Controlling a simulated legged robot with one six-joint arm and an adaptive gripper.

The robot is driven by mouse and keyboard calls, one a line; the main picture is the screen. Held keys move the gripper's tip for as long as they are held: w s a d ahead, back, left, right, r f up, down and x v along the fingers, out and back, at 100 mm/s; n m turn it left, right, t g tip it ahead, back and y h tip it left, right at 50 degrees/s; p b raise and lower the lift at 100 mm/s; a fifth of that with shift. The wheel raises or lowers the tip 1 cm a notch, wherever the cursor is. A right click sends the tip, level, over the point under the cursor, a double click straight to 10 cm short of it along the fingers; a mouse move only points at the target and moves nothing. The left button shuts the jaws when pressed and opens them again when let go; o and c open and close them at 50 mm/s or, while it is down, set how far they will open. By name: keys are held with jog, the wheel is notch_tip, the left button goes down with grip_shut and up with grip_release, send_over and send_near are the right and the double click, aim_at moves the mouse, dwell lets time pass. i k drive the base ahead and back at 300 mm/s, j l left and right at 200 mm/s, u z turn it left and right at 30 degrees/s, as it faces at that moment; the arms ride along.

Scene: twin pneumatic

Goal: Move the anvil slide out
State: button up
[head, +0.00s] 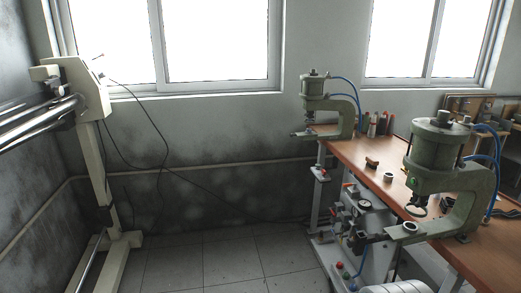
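Two green-grey pneumatic presses stand on the wooden bench. The near press (437,150) is at the right, with a cylinder on top and a C-shaped frame. The far press (314,88) has a similar low arm (303,134) sticking out left. I cannot tell how far either slide is drawn out. My gripper is not in view.
The wooden bench (364,155) runs along the right and holds small parts and upright tools. A unit with a gauge (363,208) and hoses stands under its edge. A pale stand with metal rollers (88,88) is at the left. The tiled floor (215,262) between is clear.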

aim_at(313, 134)
jog(key=i+j+z, duration=0.15)
jog(key=i+z, duration=0.15)
jog(key=i, duration=0.4)
jog(key=i+j, duration=0.2)
jog(key=i, duration=0.25)
jog(key=i+j, duration=0.15)
jog(key=i, duration=0.3)
jog(key=i+j, duration=0.2)
jog(key=i, duration=0.25)
jog(key=i+j+z, duration=0.1)
jog(key=i, duration=0.35)
jog(key=i+j, duration=0.3)
jog(key=i, duration=0.15)
jog(key=i+j, duration=0.2)
jog(key=i, duration=0.25)
